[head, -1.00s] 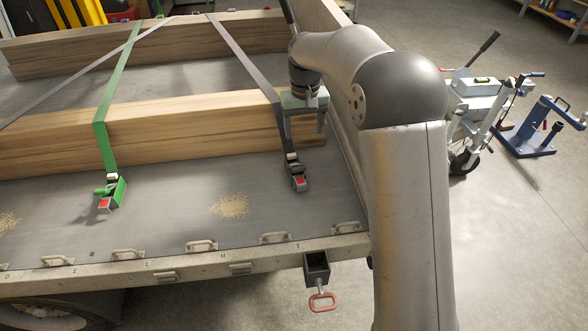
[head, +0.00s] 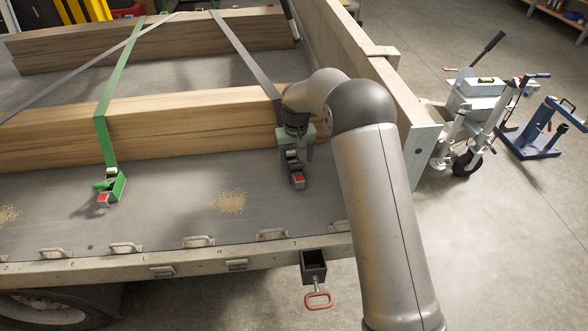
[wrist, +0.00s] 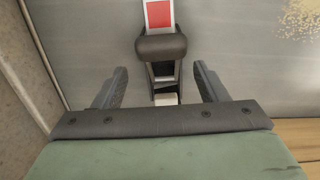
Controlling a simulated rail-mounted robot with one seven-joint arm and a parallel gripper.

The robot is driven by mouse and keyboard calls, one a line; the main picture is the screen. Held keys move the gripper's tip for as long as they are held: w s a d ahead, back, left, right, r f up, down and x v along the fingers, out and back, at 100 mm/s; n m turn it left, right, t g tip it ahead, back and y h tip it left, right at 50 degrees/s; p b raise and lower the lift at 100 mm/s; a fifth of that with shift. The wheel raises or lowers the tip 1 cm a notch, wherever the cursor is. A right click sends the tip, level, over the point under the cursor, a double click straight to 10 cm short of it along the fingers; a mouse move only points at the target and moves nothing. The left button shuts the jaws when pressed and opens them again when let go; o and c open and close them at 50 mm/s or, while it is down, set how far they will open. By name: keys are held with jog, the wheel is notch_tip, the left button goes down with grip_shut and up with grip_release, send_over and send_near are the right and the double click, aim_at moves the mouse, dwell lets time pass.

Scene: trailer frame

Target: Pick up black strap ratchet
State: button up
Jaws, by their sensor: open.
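The black strap ratchet (head: 296,172) lies on the trailer bed (head: 170,220) at the lower end of the black strap (head: 240,55). It has a red patch at its near end. In the wrist view the ratchet (wrist: 162,46) stands upright in the picture, centred between the two fingers. My gripper (head: 297,152) is over the ratchet's upper part, by the front face of the near beam. In the wrist view my gripper (wrist: 160,85) is open, with a finger on each side of the ratchet and visible gaps. The ratchet's strap end is hidden behind the gripper body.
A green strap with a green ratchet (head: 110,187) is to the left. The near wooden beam (head: 200,130) lies behind the ratchet. The trailer's side wall (head: 375,75) rises on the right. Sawdust (head: 230,203) lies left of the ratchet. The bed's front is mostly clear.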

jog(key=f, duration=0.5)
jog(key=shift+w+a+f+p, duration=0.1)
jog(key=shift+a+p, duration=0.1)
jog(key=shift+p, duration=0.1)
jog(key=c, duration=1.2)
jog(key=shift+c, duration=0.4)
